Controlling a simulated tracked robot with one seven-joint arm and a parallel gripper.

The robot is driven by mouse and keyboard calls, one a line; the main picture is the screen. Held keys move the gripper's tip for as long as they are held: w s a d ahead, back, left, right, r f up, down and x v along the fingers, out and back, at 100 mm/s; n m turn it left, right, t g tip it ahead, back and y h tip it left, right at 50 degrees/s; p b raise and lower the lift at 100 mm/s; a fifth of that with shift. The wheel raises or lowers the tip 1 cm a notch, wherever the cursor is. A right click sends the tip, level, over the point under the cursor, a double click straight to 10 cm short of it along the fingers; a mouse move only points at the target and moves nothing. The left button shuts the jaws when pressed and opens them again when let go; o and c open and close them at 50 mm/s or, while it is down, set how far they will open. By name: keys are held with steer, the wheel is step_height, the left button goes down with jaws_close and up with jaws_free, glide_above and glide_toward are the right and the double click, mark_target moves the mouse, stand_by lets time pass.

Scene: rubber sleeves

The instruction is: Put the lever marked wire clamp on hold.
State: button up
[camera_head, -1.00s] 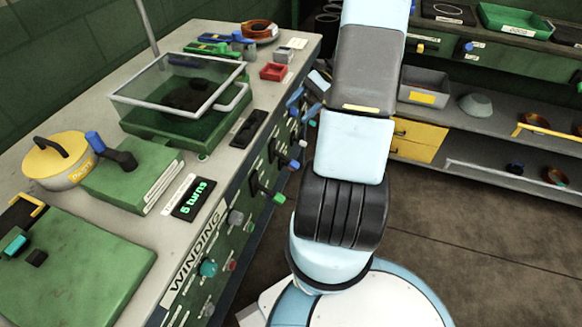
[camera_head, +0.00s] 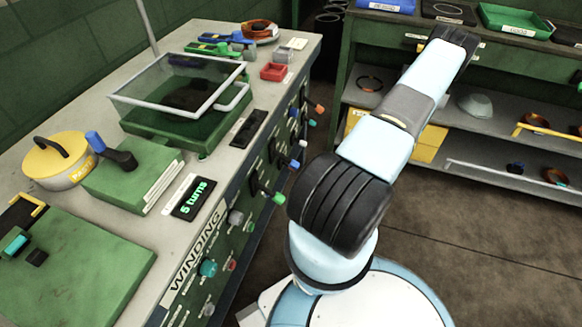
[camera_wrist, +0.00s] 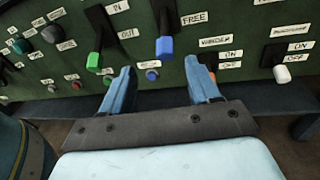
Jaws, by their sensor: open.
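In the wrist view a lever with a blue handle (camera_wrist: 165,46) hangs down on the green panel, with a FREE label to its right. I cannot read its name or a HOLD label, so I cannot confirm that it is the wire clamp. A blue-tipped lever (camera_head: 294,163) also shows on the panel front in the head view. My gripper (camera_wrist: 158,70) is open and empty in the wrist view. Its two blue fingers point at the panel, below and on either side of the blue handle, apart from it.
A green-handled lever (camera_wrist: 94,62) marked IN and OUT is left of the blue one. A white-handled lever (camera_wrist: 282,73) marked ON and OFF is to the right. Small knobs sit lower on the panel. The winding bench (camera_head: 225,165) stands left of my arm; shelves stand behind.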

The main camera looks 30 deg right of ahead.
mark_target(292, 166)
steer(key=w+a+f, duration=0.1)
steer(key=w+a, duration=0.2)
steer(key=w+a+f+m+t, duration=0.1)
steer(key=w+a, duration=0.2)
steer(key=w+a+f+m+h, duration=0.1)
steer(key=w+a, duration=0.2)
steer(key=shift+w+a+t, duration=0.1)
steer(key=shift+a+t, duration=0.05)
steer(key=shift+t, duration=0.25)
stand_by(0.4)
jaws_close()
stand_by(0.3)
